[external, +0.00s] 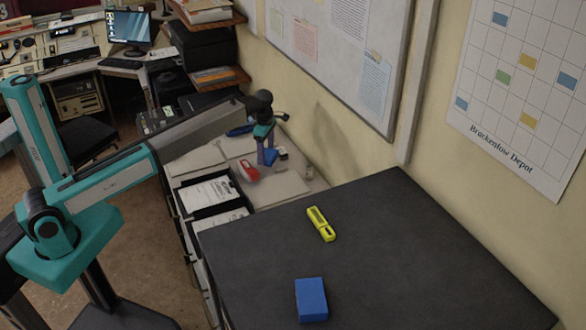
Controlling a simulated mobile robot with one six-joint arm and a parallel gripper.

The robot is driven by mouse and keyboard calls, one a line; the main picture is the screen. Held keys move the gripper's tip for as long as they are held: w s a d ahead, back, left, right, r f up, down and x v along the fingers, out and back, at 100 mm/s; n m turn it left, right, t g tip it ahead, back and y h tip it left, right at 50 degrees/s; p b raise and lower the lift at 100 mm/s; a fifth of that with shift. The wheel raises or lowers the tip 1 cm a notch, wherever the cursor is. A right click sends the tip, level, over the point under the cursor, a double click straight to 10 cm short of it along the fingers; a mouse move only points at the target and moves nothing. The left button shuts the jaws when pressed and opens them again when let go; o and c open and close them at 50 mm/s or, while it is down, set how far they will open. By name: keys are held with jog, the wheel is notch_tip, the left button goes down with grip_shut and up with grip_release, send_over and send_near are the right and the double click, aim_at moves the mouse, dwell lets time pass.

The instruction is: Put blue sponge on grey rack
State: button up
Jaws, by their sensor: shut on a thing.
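My gripper (267,154) is above the light desk at the back, beside the wall, pointing down. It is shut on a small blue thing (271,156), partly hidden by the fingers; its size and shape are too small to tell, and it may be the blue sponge. A larger blue block (311,300) lies on the dark table top, apart from my gripper. I cannot make out a grey rack with certainty; light grey surfaces (283,187) lie below my gripper.
A red and white object (248,171) sits just left below my gripper. A dark tray with papers (208,192) is further left. Another blue item (240,130) lies behind. A yellow tool (321,224) lies on the dark table (400,255), which has free room. The wall is close on the right.

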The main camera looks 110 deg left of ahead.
aim_at(266, 153)
jog(key=shift+f, duration=0.1)
jog(key=shift+f+p, duration=0.65)
jog(key=shift+f, duration=1.2)
jog(key=shift+f, duration=0.15)
jog(key=o, duration=1.1)
jog(key=shift+r, duration=0.25)
jog(key=shift+r+b, duration=1.65)
jog(key=shift+r, duration=4.3)
jog(key=shift+o, duration=0.5)
